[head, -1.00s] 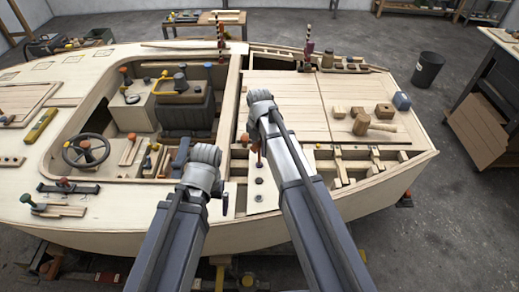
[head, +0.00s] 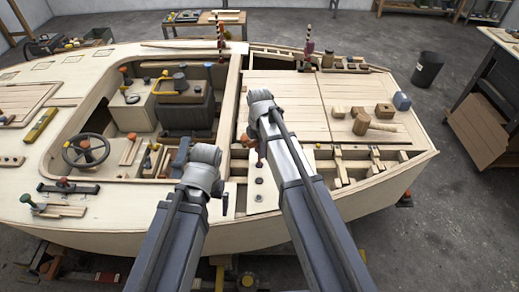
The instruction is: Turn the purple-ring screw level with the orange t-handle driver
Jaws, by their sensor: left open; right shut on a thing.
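My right arm reaches over the pale panel (head: 264,198) at the near edge of the hull. Its gripper (head: 258,152) is mostly hidden behind the wrist and is shut on a small reddish-orange thing, which seems to be the orange t-handle driver (head: 259,162). Below it, small dark round screw heads (head: 259,181) show on the panel. I cannot make out a purple ring, nor whether the driver touches a screw.
A steering wheel (head: 86,151) and a seat (head: 187,107) stand in the cockpit at left. A wooden mallet (head: 364,124), blocks (head: 384,110) and a blue-grey block (head: 402,102) lie on the deck at right. Slatted openings (head: 350,170) lie right of the panel.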

